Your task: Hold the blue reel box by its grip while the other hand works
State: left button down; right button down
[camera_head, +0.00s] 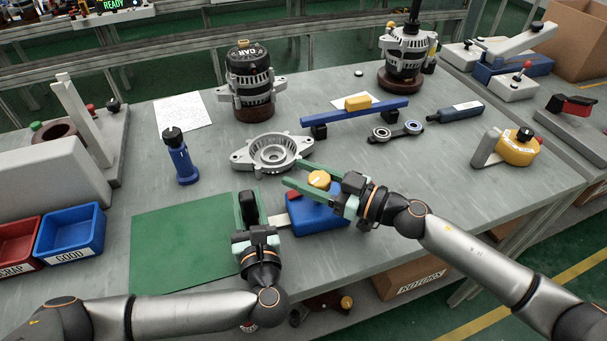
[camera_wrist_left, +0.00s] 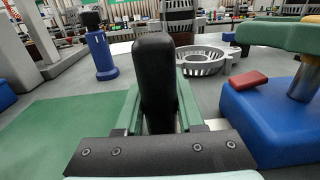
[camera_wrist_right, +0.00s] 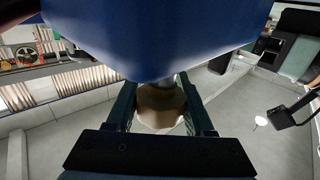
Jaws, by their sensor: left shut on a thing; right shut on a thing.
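The blue reel box (camera_head: 325,222) sits on the table at the right edge of the green mat, with a red piece (camera_wrist_left: 249,78) on its top. A pale strip shows between the box and its upright black grip (camera_wrist_left: 154,75). My left gripper (camera_head: 248,210) is shut around this grip, left of the box. My right gripper (camera_head: 308,180) reaches over the box from the right, shut on the yellow knob (camera_head: 319,179) on top. In the right wrist view the knob (camera_wrist_right: 160,105) is between the fingers, with the blue box (camera_wrist_right: 150,35) beyond. The knob's post is partly hidden.
The green mat (camera_head: 185,240) is bare. Behind the box stand a grey alternator housing (camera_head: 272,153), a blue tool (camera_head: 180,158) and a blue bar (camera_head: 355,112). Red and blue bins (camera_head: 70,234) are at left. A yellow round device (camera_head: 518,148) is at right.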

jog(key=m+t+h, duration=0.1)
jog(key=t+h, duration=0.1)
jog(key=m+t+h, duration=0.1)
jog(key=m+t, duration=0.1)
jog(key=w+m+t+h, duration=0.1)
jog(key=m+h, duration=0.1)
jog(key=shift+d+t+h, duration=0.3)
jog(key=shift+d+t, duration=0.05)
jog(key=shift+t, duration=0.05)
jog(key=shift+w+d+r+m+t+h, duration=0.1)
jog(key=shift+d+m+t+h, duration=0.1)
jog(key=shift+m+t+h, duration=0.4)
jog(key=shift+w+d+f+m+t+h, duration=0.1)
jog(key=shift+d+m+t+h, duration=0.15)
jog(key=shift+m+h, duration=0.7)
jog(key=shift+w+d+r+m+t+h, duration=0.15)
jog(key=shift+m+t+h, duration=0.25)
jog(key=shift+h, duration=0.65)
jog(key=shift+s+d, duration=0.1)
jog(key=shift+c, duration=1.4)
grip_release()
notch_tip(320, 180, up, 10)
